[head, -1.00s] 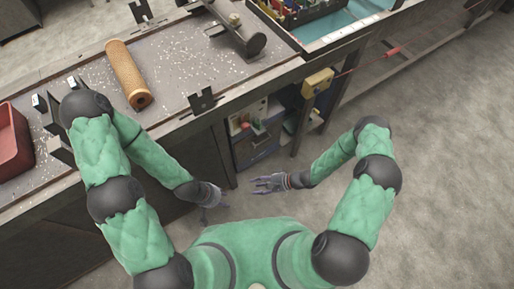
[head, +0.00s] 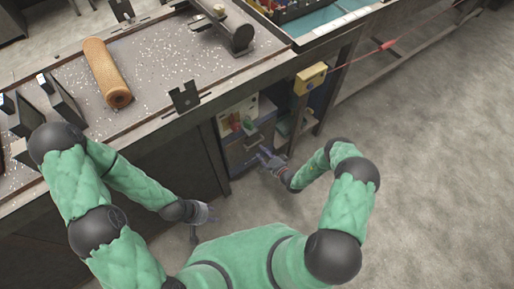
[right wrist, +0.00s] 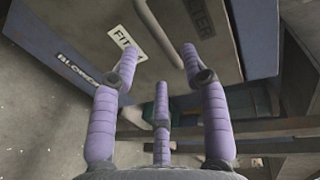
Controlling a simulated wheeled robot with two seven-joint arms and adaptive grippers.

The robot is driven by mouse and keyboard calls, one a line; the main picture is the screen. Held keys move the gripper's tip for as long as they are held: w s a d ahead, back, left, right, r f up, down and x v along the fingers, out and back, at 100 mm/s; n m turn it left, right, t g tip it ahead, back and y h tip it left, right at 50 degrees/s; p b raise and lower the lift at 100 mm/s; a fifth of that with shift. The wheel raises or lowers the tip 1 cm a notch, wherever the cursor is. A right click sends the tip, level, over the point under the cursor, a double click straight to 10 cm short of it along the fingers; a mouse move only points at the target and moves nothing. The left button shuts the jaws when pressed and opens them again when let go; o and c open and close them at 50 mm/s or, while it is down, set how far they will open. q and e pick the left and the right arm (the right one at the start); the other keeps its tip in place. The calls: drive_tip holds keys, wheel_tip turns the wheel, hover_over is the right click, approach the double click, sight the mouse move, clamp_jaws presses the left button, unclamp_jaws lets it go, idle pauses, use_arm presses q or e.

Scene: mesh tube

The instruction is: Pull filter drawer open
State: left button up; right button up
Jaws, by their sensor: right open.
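In the right wrist view, the panel (right wrist: 90,25) has a FILTER label (right wrist: 201,15) and a curved grey handle (right wrist: 160,37). My right gripper (head: 266,158) is by the drawer's right side. In its own view, the gripper's purple fingers (right wrist: 160,60) are spread and empty, pointing at the panel. The handle's lower end lies between the two upper fingertips in the picture; contact is unclear. My left gripper (head: 208,213) hangs low in front of the bench, its fingers too small to judge.
The bench top (head: 160,60) carries a tan mesh tube (head: 105,70), dark brackets (head: 184,97) and a dark cylinder device (head: 230,30). Open floor (head: 430,170) lies right.

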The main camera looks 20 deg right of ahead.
drive_tip(key=shift+b+x, duration=0.8)
drive_tip(key=shift+x, duration=2)
clamp_jaws()
